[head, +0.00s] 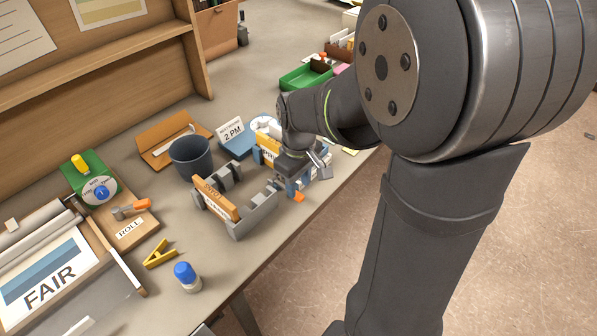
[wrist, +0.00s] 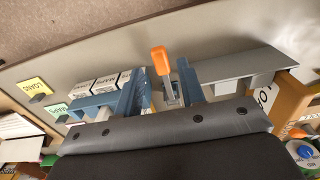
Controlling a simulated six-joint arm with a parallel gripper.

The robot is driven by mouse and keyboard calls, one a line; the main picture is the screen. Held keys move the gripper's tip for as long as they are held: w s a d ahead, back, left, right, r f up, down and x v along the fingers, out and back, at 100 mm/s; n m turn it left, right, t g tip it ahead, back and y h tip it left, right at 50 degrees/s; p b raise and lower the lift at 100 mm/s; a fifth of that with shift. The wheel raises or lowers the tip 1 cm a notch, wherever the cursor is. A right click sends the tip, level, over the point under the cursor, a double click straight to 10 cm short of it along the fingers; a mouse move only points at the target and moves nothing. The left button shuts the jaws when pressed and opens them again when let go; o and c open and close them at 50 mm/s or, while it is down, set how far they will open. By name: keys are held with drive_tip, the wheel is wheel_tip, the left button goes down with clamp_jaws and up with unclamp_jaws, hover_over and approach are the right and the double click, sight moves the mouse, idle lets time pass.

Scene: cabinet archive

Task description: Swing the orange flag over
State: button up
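The orange flag (wrist: 161,60) shows in the wrist view as a rounded orange tab on a short grey stem, between blue parts (wrist: 189,78). Its stem points toward the top of that picture. In the head view its orange tip (head: 299,197) shows low at the desk's front edge, beside blue parts under my gripper (head: 316,161).
A grey holder with an orange-brown board (head: 216,199) stands left of my gripper. Behind it are a dark cup (head: 191,158) and a "2 PM" card (head: 230,131). White boxes (wrist: 103,84) stand beside the blue parts.

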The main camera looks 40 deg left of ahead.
sight(298, 195)
drive_tip(key=shift+f, duration=1.65)
drive_tip(key=shift+f, duration=0.2)
drive_tip(key=shift+c, duration=0.5)
drive_tip(key=c, duration=0.6)
